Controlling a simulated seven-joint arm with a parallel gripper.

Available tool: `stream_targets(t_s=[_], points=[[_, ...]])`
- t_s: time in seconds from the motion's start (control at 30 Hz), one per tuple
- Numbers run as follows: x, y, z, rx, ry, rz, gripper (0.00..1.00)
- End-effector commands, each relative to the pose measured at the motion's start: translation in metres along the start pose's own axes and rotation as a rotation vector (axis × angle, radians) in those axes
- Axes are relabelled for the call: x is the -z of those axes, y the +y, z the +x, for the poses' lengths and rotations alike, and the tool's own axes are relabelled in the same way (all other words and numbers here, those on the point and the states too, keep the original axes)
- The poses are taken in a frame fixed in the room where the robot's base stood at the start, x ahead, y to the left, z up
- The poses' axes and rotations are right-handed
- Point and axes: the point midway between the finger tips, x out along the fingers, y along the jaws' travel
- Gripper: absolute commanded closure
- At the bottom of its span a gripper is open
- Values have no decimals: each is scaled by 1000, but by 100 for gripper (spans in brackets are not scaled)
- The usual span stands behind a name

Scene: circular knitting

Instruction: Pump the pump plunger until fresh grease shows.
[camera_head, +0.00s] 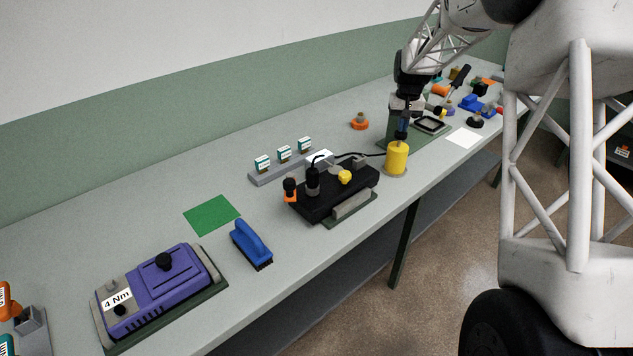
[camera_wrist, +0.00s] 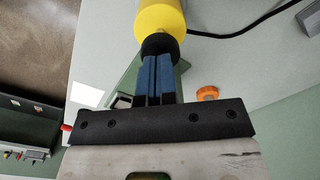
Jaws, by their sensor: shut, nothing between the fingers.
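The yellow pump body (camera_head: 397,160) stands upright near the front edge of the bench. My gripper (camera_head: 402,136) points down directly above it, with its blue fingers closed together. In the wrist view, the fingertips (camera_wrist: 158,58) meet or nearly meet the black plunger top (camera_wrist: 160,43) of the yellow pump (camera_wrist: 160,18); I cannot tell whether they press on it. A black hose (camera_head: 362,155) runs from the pump to a black machine (camera_head: 328,194). I cannot make out fresh grease.
A yellow knob (camera_head: 344,177) sits on the black machine. A blue brush (camera_head: 251,244), green mat (camera_head: 214,214) and purple 4 Nm unit (camera_head: 160,285) lie to the left. An orange knob (camera_head: 360,121) stands behind the pump. Several tools crowd the far right.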

Motion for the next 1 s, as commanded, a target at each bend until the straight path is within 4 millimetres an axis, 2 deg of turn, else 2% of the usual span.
stream_targets(t_s=[0.43,1.0], points=[[0,0,2,0,-1,0,100],[0,0,16,0,-1,0,100]])
